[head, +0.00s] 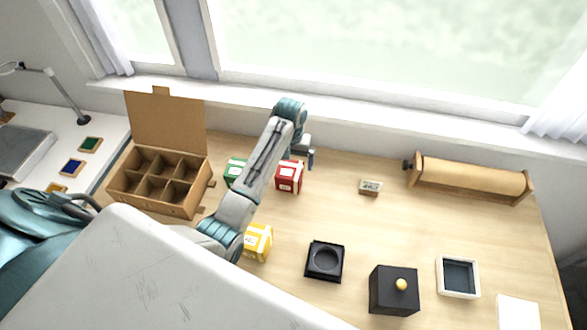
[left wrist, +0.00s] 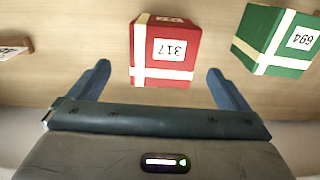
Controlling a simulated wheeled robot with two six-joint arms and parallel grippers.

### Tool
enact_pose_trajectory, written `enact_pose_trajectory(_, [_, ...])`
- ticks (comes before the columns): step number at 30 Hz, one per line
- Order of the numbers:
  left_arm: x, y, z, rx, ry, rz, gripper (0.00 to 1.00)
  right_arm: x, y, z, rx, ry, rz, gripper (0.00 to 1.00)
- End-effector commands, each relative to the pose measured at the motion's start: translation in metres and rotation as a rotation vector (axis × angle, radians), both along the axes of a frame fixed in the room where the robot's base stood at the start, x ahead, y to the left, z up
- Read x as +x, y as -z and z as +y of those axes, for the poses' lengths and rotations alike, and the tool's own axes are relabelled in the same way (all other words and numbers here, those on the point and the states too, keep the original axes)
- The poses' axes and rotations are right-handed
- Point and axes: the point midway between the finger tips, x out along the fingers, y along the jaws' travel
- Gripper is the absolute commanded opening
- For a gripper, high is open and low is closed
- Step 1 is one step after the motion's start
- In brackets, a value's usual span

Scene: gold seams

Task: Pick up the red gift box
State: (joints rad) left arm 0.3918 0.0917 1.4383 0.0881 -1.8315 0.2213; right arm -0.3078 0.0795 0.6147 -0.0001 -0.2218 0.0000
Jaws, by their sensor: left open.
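The red gift box (head: 289,176) with a pale ribbon stands on the table, right of my left forearm in the head view. In the left wrist view the red gift box (left wrist: 166,52) shows a white label reading 317. My left gripper (head: 309,158) is just behind it in the head view. In the left wrist view the fingers of my left gripper (left wrist: 158,78) are spread, one toward each side of the box. The box shows between and beyond them, with no visible contact. My right gripper is in neither view.
A green gift box (left wrist: 279,41), labelled 694, stands beside the red one. A yellow box (head: 258,243) is partly behind my arm. An open divided carton (head: 183,210) is at left, a paper roll (head: 470,177) at back right. Black box (head: 393,293) and tray (head: 341,274) lie in front.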

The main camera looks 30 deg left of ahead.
Motion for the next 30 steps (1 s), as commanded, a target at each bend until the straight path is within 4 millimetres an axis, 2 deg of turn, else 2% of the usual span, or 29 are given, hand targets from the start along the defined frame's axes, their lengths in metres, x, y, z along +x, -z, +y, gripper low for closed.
enact_pose_trajectory(4, [0.000,0.020,0.000,-0.001,0.000,0.003,0.98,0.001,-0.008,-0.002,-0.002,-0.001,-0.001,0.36])
enact_pose_trajectory(10, [-0.001,0.034,0.000,0.000,0.000,0.001,0.98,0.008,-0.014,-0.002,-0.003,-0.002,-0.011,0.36])
enact_pose_trajectory(16, [-0.004,0.058,0.002,0.000,0.000,0.004,0.98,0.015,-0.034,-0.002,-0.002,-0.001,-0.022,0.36])
enact_pose_trajectory(21, [-0.003,0.079,0.002,0.000,0.000,0.001,0.98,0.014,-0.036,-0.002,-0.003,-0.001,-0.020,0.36])
enact_pose_trajectory(30, [-0.003,0.084,0.002,0.000,0.000,-0.001,0.98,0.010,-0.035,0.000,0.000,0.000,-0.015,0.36])
